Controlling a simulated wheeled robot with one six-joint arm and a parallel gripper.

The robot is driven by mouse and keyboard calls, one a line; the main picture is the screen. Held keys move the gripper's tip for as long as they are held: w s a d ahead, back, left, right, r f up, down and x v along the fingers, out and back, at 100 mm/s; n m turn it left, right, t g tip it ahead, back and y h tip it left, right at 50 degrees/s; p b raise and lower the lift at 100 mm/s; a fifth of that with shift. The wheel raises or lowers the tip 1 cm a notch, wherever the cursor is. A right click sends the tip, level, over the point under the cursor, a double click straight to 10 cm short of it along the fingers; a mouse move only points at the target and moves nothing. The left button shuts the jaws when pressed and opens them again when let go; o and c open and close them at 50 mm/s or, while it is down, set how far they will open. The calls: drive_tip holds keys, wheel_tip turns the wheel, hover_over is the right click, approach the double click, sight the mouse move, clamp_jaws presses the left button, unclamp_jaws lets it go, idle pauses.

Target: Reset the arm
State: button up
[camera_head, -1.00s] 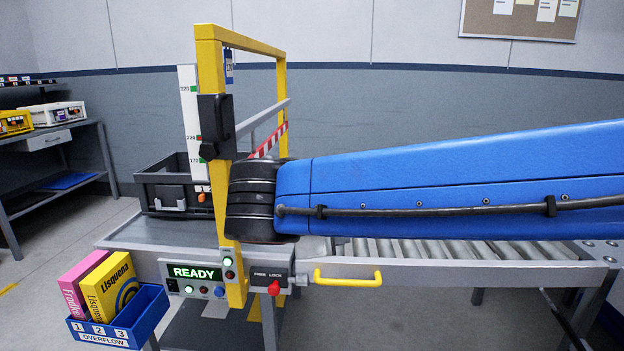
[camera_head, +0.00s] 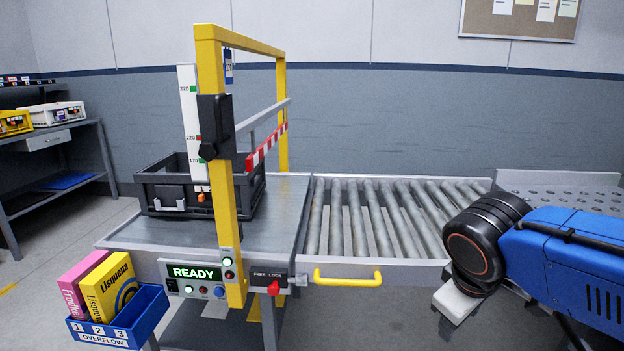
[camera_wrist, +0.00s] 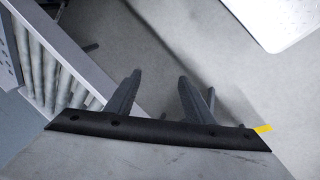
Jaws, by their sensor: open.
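My blue arm (camera_head: 575,255) with its black joint is at the right of the head view, beside the near side of the roller conveyor (camera_head: 375,215). My gripper (camera_wrist: 160,82) shows in the wrist view with its two dark fingers apart and nothing between them. The fingers point over bare grey floor, with the conveyor's rail and rollers to their left. I cannot make out the gripper's fingers in the head view.
A black crate (camera_head: 165,200) stands on the metal table behind a yellow gate frame (camera_head: 208,60). A READY panel (camera_head: 195,272), a yellow handle (camera_head: 347,278) and a blue overflow bin (camera_head: 148,318) with boxes are at the front. The rollers are clear.

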drive_tip(key=s+d+f+m+y, duration=0.2)
drive_tip(key=s+f+m, duration=0.2)
drive_tip(key=s+m, duration=0.1)
drive_tip(key=shift+s+f+m+t+y, duration=0.3)
drive_tip(key=shift+s+f+m+t, duration=0.1)
drive_tip(key=shift+m, duration=0.2)
idle(0.6)
